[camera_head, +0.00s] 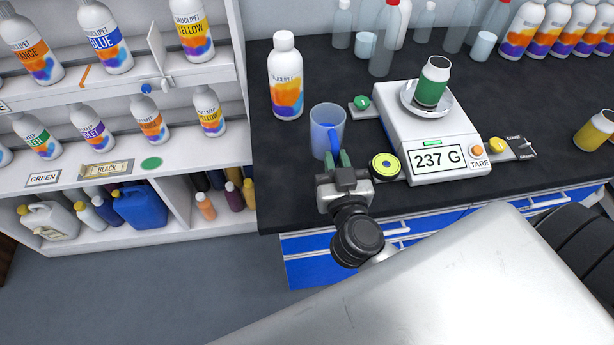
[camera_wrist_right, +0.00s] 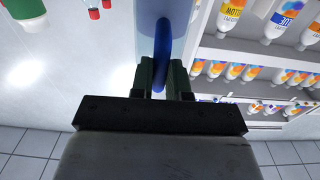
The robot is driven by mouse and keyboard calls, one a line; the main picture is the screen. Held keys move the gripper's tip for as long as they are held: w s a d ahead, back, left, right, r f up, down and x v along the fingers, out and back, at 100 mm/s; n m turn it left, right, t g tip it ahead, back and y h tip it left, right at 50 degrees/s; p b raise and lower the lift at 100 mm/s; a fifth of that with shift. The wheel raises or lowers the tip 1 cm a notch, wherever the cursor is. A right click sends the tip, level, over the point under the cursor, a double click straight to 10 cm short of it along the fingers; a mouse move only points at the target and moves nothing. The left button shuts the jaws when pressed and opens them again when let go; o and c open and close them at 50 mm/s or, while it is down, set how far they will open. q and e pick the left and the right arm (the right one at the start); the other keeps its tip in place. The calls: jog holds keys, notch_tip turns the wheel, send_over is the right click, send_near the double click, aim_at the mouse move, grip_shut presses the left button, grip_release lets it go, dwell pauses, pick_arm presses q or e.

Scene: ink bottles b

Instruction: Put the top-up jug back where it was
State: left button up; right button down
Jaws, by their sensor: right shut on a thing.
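The top-up jug (camera_head: 328,124) is a clear blue jug with a darker blue handle. In the head view it is at the left part of the dark counter, near the front edge. My right gripper (camera_head: 339,160) is shut on its handle, from the front. The wrist view shows the blue handle (camera_wrist_right: 160,50) between the two green fingers (camera_wrist_right: 161,78). I cannot tell whether the jug's base touches the counter. My left gripper is not in view.
A scale (camera_head: 428,130) reading 237 G holds a green jar (camera_head: 433,82) on a dish. A white bottle (camera_head: 285,76) stands behind the jug. Shelves of bottles (camera_head: 110,165) are at left.

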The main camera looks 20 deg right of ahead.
jog(key=w+a+f, duration=0.1)
jog(key=a, duration=0.1)
jog(key=w+a+f+b, duration=0.1)
jog(key=w+a+f, duration=0.1)
jog(key=shift+f, duration=0.3)
notch_tip(320, 180, down, 3)
jog(key=shift+f+b, duration=0.2)
jog(key=shift+b, duration=0.75)
jog(key=c, duration=1.6)
grip_release()
jog(key=shift+f, duration=0.15)
jog(key=o, duration=0.5)
